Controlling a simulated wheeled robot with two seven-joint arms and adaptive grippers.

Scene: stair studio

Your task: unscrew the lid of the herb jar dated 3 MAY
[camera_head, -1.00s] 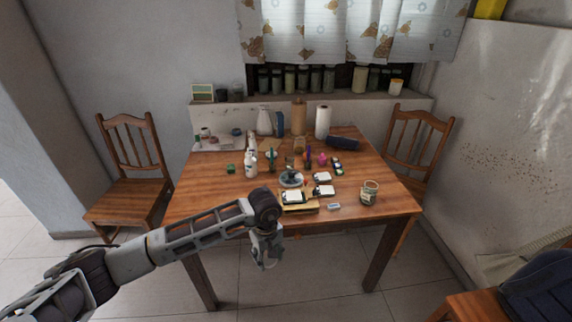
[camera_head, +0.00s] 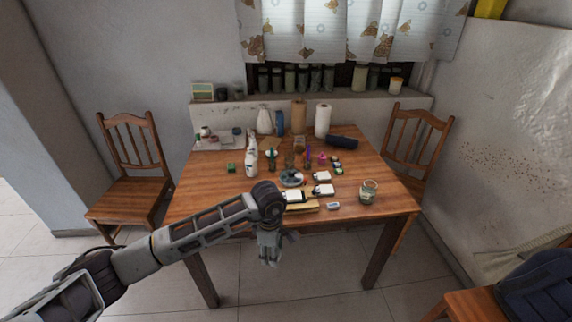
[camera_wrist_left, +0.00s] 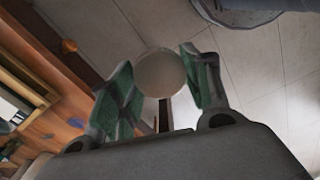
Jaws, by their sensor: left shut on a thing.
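My left gripper (camera_head: 269,248) hangs in front of the table's front edge, over the floor. In the left wrist view, the gripper (camera_wrist_left: 160,88) has its two green-padded fingers on either side of a round, pale, flat-faced thing (camera_wrist_left: 160,73) that looks like a lid. It is shut on this thing. A small glass jar (camera_head: 369,192) with greenish contents stands upright at the table's front right, apart from the gripper. No lid can be made out on it, and its label is too small to read. My right gripper is not in view.
The wooden table (camera_head: 215,200) holds a white bottle (camera_head: 251,163), a plate (camera_head: 291,178), white boxes and other small items. Several jars (camera_head: 302,78) line the windowsill. Chairs stand left (camera_head: 130,165) and right (camera_head: 420,140). The floor before the table is clear.

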